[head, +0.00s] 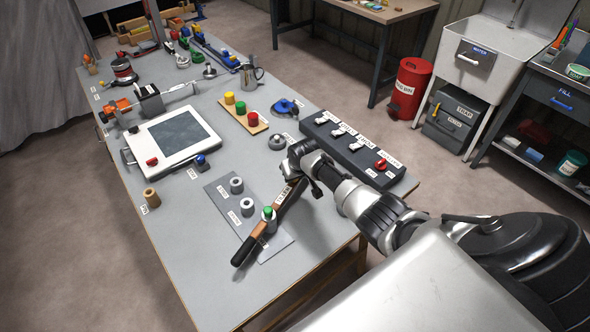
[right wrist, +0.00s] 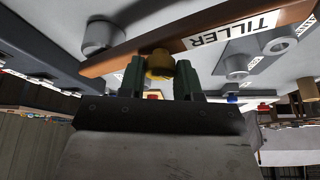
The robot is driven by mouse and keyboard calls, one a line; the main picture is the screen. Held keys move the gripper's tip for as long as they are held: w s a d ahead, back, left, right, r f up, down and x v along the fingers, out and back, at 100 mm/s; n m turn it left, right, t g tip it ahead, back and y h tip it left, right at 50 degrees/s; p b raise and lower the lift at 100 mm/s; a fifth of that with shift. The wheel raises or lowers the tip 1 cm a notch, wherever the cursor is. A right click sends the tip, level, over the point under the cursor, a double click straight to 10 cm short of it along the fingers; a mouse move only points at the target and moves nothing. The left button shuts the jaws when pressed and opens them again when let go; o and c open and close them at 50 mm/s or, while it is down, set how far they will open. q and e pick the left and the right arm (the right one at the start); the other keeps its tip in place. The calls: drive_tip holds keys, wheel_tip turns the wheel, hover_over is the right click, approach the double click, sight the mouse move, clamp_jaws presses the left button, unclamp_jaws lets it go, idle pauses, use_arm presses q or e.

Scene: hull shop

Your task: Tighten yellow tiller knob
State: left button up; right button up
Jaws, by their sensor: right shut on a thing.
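The tiller (head: 243,249) is a long brown wooden bar with a black grip at its near end and a white TILLER label. It lies across a grey plate (head: 219,190) near the table's front, and shows across the right wrist view (right wrist: 130,52). A green-topped post (head: 268,214) stands at the bar. In the right wrist view the yellow knob (right wrist: 159,66) is at the bar's side, between the dark green fingers of my right gripper (right wrist: 160,72), which is shut on it. In the head view my right gripper (head: 301,166) hides the knob. My left gripper is out of view.
A dark switch panel (head: 352,154) stands right of the tiller, close to my right arm. Two grey cylinders (head: 236,185) stand on the plate. A tray with yellow, green and red knobs (head: 244,113) and a white-framed screen (head: 172,139) lie farther back.

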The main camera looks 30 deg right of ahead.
drive_tip(key=shift+m+h+p, duration=0.35)
drive_tip(key=shift+m+h, duration=0.05)
drive_tip(key=shift+m, duration=0.5)
drive_tip(key=o, duration=0.9)
drive_tip(key=shift+r, duration=0.1)
drive_tip(key=shift+s+r, duration=0.1)
drive_tip(key=shift+r, duration=0.15)
drive_tip(key=v, duration=1)
drive_tip(key=shift+a, duration=0.1)
